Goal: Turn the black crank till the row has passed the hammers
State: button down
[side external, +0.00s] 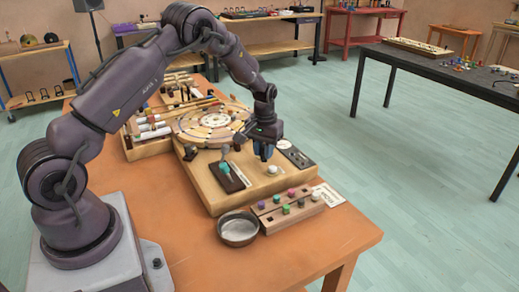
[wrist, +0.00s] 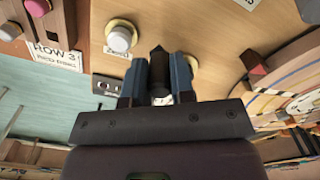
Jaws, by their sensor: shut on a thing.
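My gripper (side external: 263,152) is low over the wooden box (side external: 213,200), in front of the round disc (side external: 212,116). In the wrist view its two blue fingers (wrist: 158,80) are closed on the black crank (wrist: 158,62), one finger on each side of its dark upright handle. In the side view the fingers hide the crank. The disc, with coloured marks in rings, also shows at the right of the wrist view (wrist: 290,80). I cannot clearly make out the hammers or which row of the disc lies at them.
A white knob (side external: 272,169) stands on the box close to my gripper, also in the wrist view (wrist: 121,38). A dark tray (side external: 232,182), a wooden peg block (side external: 283,215), a metal bowl (side external: 238,229) and a printed card (side external: 328,194) are near the front. The table's right front is clear.

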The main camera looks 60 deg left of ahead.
jog(key=shift+w+d+n, duration=0.1)
jog(key=shift+w+n, duration=0.35)
jog(key=shift+n, duration=0.6)
jog(key=shift+w+d+n, duration=0.1)
jog(key=shift+w+n, duration=0.35)
jog(key=shift+n, duration=0.6)
jog(key=c, duration=1)
grip_release()
jog(key=shift+o, duration=0.2)
notch_tip(320, 180, up, 13)
jog(key=shift+a, duration=0.1)
